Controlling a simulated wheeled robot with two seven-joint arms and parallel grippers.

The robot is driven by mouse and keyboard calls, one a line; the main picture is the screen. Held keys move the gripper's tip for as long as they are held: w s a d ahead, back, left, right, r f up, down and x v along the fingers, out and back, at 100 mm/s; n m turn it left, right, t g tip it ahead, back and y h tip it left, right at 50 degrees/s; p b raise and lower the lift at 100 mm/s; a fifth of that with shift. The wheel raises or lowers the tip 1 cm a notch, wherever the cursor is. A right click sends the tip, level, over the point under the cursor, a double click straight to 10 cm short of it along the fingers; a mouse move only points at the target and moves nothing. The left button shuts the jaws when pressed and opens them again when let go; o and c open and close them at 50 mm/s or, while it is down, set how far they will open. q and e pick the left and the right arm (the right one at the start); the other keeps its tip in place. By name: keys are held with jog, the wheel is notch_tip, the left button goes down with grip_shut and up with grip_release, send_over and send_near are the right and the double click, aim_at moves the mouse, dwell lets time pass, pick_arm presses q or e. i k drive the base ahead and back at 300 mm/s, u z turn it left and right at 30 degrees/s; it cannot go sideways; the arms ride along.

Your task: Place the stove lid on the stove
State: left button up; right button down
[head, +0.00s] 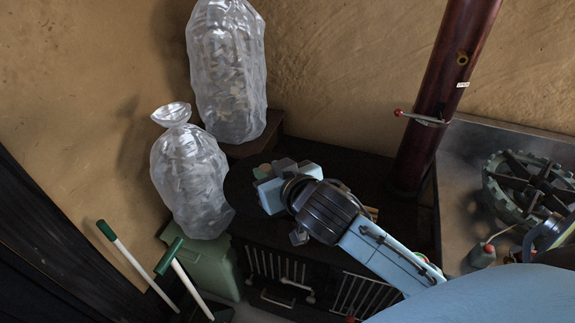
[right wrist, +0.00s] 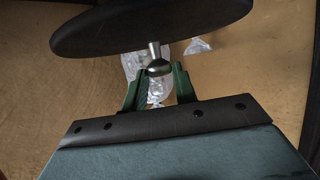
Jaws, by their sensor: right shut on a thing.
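The stove lid (right wrist: 150,28) is a dark, flat disc with a metal knob (right wrist: 157,62) in the right wrist view. My right gripper (right wrist: 160,76) is shut on the knob, its green fingers on either side. In the head view my right gripper (head: 270,183) is at the left part of the black stove (head: 385,215). A dark rounded edge beside it looks like the lid (head: 237,192), blending with the stove top. I cannot tell whether the lid touches the stove. My left gripper is not in view.
A dark red stovepipe (head: 436,100) rises at the stove's back right. Two filled clear bags (head: 228,75) (head: 188,180) stand behind and left.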

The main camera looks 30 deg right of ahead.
aim_at(319, 160)
jog(key=u, duration=0.8)
jog(key=k, duration=0.9)
jog(key=z, duration=0.75)
jog(key=i, duration=1)
jog(key=z, duration=0.05)
